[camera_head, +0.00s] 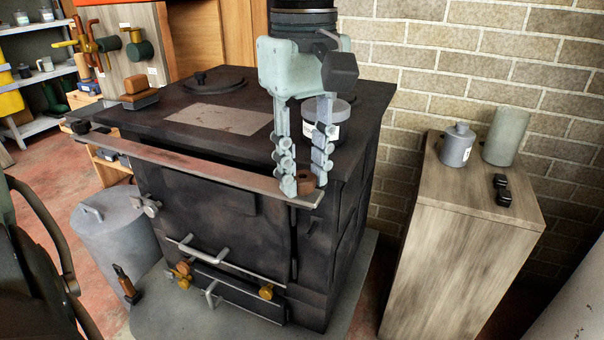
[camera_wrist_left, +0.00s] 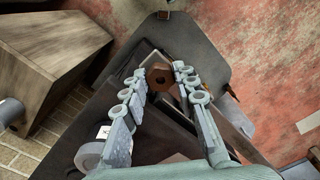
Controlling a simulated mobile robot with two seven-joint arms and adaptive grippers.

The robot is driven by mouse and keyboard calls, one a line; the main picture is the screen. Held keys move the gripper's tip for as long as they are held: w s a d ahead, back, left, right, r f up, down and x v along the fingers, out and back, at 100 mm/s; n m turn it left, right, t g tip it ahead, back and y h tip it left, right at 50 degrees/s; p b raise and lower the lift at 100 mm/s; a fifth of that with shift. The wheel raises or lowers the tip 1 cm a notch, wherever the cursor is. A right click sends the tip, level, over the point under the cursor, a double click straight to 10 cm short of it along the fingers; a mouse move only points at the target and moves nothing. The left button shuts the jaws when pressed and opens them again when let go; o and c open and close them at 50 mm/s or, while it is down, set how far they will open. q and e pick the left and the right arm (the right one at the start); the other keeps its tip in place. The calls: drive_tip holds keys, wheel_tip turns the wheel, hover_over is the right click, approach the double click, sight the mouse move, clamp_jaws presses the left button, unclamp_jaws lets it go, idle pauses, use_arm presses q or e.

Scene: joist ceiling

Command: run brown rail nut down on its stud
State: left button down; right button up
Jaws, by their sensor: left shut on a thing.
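The brown rail nut (camera_head: 306,183) is at the right end of the flat metal rail (camera_head: 200,168) along the front top of the black stove. My left gripper (camera_head: 306,187) points down over that end and is shut on the nut, one finger on each side. My right gripper is not in view.
The black stove (camera_head: 225,215) stands on a grey floor plate. A grey pot (camera_head: 328,121) is just behind my left fingers. A wooden cabinet (camera_head: 460,250) with canisters stands to the right against the brick wall. A lidded grey bin (camera_head: 118,235) stands left of the stove.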

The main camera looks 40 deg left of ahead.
use_arm(q)
drive_tip(key=shift+r+m+p, duration=0.25)
drive_tip(key=shift+m+p, duration=0.15)
drive_tip(key=shift+m, duration=0.4)
drive_tip(key=shift+w+f+m, duration=0.1)
drive_tip(key=shift+m, duration=0.7)
drive_tip(key=shift+m+p, duration=0.35)
drive_tip(key=shift+m, duration=1.25)
drive_tip(key=shift+m+p, duration=0.5)
drive_tip(key=shift+m, duration=0.8)
drive_tip(key=c, duration=1.1)
unclamp_jaws()
drive_tip(key=shift+f, duration=0.1)
